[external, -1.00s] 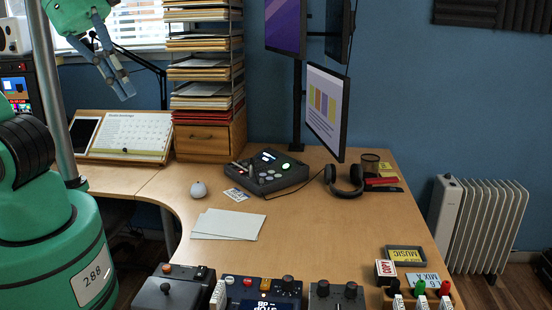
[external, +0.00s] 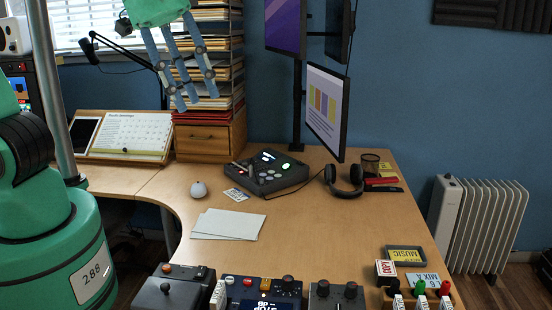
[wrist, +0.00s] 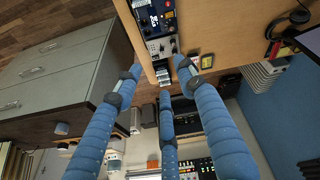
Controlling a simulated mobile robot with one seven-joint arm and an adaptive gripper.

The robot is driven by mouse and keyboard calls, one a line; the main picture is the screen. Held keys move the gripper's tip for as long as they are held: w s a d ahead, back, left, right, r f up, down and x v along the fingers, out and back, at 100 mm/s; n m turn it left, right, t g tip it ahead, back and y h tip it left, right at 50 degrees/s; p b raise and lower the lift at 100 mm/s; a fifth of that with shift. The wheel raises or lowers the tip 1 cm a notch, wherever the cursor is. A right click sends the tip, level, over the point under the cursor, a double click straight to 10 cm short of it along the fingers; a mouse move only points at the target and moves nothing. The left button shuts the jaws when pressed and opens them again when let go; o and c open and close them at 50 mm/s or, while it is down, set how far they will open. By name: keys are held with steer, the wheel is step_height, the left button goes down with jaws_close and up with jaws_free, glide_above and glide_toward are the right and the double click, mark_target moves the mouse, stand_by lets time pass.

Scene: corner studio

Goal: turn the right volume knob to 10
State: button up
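A dark box with two black knobs stands at the bottom edge of the external view. Its right knob (external: 351,290) and left knob (external: 323,289) stand upright on top; their scale and any volume label are too small to read. My gripper (external: 194,101) hangs high at the upper left, in front of the paper shelves, far from the knobs. Its three blue fingers point down, spread and empty. In the wrist view my gripper (wrist: 159,76) is also open, with a panel box with small controls (wrist: 162,47) beyond the fingertips.
A blue panel box (external: 262,289) and a grey joystick box (external: 172,291) stand left of the knob box. White sheets (external: 228,224), a mouse (external: 198,189), a black console (external: 266,172) and headphones (external: 344,181) lie on the desk. The middle right of the desk is clear.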

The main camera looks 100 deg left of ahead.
steer(key=w+a+f+n+g, duration=0.1)
steer(key=w+f+n, duration=0.35)
steer(key=w, duration=0.45)
steer(key=n+g+p, duration=0.2)
steer(key=n+g, duration=0.1)
steer(key=n, duration=0.7)
glide_above(324, 283)
step_height(324, 283, down, 25)
steer(key=shift+w, duration=0.2)
steer(key=shift+f, duration=0.1)
step_height(324, 283, down, 14)
steer(key=b, duration=0.3)
steer(key=shift+s+r, duration=0.15)
steer(key=shift+r, duration=0.05)
jaws_close()
